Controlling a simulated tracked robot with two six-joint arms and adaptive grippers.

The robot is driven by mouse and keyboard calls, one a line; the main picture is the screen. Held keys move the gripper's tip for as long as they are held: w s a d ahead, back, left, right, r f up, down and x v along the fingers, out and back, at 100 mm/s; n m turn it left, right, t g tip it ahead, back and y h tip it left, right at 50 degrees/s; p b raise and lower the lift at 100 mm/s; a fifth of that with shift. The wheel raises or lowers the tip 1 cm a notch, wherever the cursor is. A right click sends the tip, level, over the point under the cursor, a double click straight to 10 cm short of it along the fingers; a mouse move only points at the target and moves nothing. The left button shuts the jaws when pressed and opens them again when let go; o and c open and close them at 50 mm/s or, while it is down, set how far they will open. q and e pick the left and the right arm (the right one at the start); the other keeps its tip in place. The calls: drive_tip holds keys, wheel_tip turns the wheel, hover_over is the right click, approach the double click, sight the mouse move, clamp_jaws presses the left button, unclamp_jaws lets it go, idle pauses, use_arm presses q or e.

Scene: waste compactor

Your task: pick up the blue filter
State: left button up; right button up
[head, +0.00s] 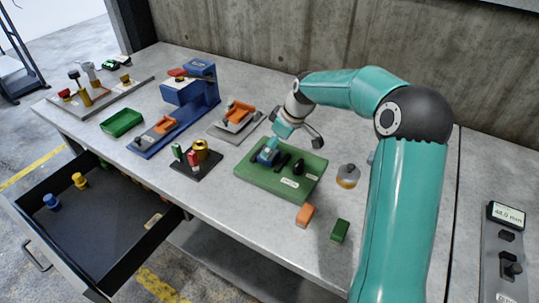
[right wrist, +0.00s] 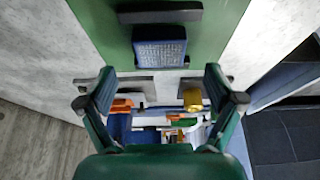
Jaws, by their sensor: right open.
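The blue filter (head: 267,157) sits at the left end of the green tray (head: 256,183) on the bench. In the right wrist view the filter (right wrist: 160,47) is a blue block with a pale, finely patterned face, upper middle against the green. My right gripper (head: 291,139) is over the tray, close above the filter. In the right wrist view this gripper (right wrist: 160,88) is open, its fingers wide apart and nothing between them; the filter shows beyond the fingertips. Whether a finger touches it I cannot tell. My left gripper is not in view.
Black parts (head: 298,166) stand on the tray beside the filter. An orange block (head: 305,214), a dark green block (head: 340,230) and a round grey-orange item (head: 348,175) are nearby. A small dark stand (head: 197,165) is left. An open drawer (head: 98,228) juts out in front.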

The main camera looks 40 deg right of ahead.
drive_tip(key=shift+p+x, duration=0.3)
drive_tip(key=shift+x, duration=1.65)
drive_tip(key=c, duration=1.2)
drive_tip(key=shift+c, duration=0.4)
drive_tip(key=shift+r, duration=0.1)
